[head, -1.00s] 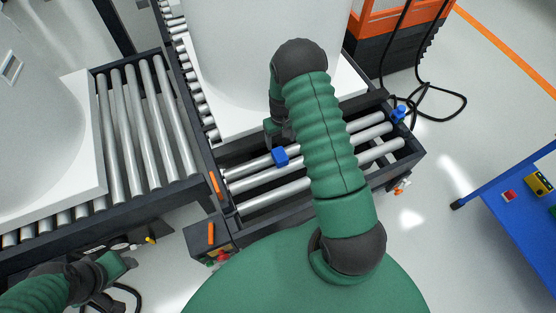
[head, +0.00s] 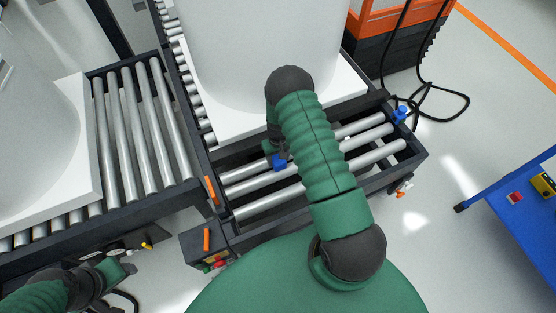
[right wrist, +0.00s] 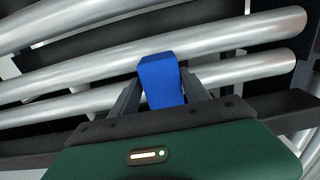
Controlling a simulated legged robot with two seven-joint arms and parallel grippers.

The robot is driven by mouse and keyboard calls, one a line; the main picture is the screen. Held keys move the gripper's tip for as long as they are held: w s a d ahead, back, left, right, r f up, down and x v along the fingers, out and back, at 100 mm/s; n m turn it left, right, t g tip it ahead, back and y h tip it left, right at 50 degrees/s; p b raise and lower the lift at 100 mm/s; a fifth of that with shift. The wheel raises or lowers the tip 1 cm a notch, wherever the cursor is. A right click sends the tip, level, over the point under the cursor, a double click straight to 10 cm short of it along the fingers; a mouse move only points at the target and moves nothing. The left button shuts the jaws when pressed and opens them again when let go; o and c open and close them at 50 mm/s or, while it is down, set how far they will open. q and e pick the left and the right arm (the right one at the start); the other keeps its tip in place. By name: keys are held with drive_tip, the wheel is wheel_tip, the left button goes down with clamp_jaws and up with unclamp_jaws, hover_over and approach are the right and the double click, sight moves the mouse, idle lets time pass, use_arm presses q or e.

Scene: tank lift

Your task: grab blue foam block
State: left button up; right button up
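The blue foam block (head: 280,162) lies on the silver rollers of the short conveyor section, in front of the white tank base. In the right wrist view the blue block (right wrist: 161,82) stands between the two dark fingers of my right gripper (right wrist: 161,90). The fingers look open, one on each side, with a narrow gap beside the block; contact at the tips is unclear. In the head view my right gripper (head: 276,147) is above the block, partly hidden by its own arm. My left gripper (head: 125,264) is at the lower left, far from the block; its fingers are unclear.
A large white tank (head: 265,45) stands on a white base just behind the block. A second roller conveyor (head: 140,130) lies to the left. Another blue piece (head: 400,113) sits at the right end of the rollers. A blue table (head: 515,205) stands at the right.

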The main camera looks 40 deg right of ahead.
drive_tip(key=shift+a+r, duration=0.1)
drive_tip(key=shift+a, duration=0.1)
drive_tip(key=c, duration=1)
drive_tip(key=shift+o, duration=0.2)
